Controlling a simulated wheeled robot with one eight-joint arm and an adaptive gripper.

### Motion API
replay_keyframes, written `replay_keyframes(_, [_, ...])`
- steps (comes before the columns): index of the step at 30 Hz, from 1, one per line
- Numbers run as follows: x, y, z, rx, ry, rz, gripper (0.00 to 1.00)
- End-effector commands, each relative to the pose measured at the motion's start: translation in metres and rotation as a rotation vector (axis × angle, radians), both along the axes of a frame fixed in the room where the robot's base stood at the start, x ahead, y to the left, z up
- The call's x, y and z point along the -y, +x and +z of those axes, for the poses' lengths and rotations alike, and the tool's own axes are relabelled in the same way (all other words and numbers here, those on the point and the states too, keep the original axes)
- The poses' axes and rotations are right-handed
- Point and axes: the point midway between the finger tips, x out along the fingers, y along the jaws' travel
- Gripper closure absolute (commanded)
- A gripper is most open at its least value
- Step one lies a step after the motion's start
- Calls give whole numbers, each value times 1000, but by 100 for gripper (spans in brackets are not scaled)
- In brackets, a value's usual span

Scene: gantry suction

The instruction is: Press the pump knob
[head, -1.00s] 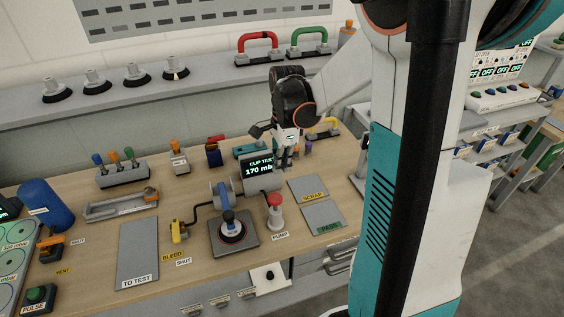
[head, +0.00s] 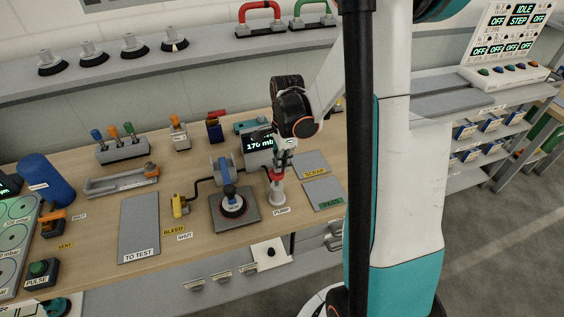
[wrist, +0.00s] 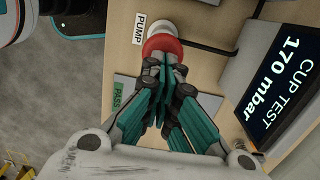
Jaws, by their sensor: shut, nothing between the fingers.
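The pump is a pale post (head: 277,197) with a red knob (head: 275,176) on top, standing upright behind its PUMP label (head: 281,211). My gripper (head: 279,167) points down right over the knob, its fingers shut and empty. In the wrist view the shut fingertips (wrist: 163,60) overlap the red knob (wrist: 160,42); I cannot tell whether they touch it. The CUP TEST display (wrist: 283,82) reads 170 mbar in the wrist view. In the head view my gripper partly hides this display (head: 257,144).
A suction cup on a grey plate (head: 236,221) stands just left of the pump. The SCRAP plate (head: 312,162) and PASS plate (head: 325,192) lie to the right. The yellow bleed valve (head: 179,206) and TO TEST plate (head: 139,226) are further left.

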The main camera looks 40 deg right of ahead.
Motion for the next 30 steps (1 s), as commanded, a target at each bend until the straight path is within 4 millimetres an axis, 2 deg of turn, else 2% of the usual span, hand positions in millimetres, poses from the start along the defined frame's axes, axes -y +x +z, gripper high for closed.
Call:
replay_keyframes(5, [0, 0, -7, 0, 0, 0, 100])
replay_keyframes(14, [0, 0, -38, 0, 0, 0, 100])
replay_keyframes(26, [0, 0, -36, -1, 0, 0, 100])
replay_keyframes(30, [4, 0, -24, -1, -1, 1, 100])
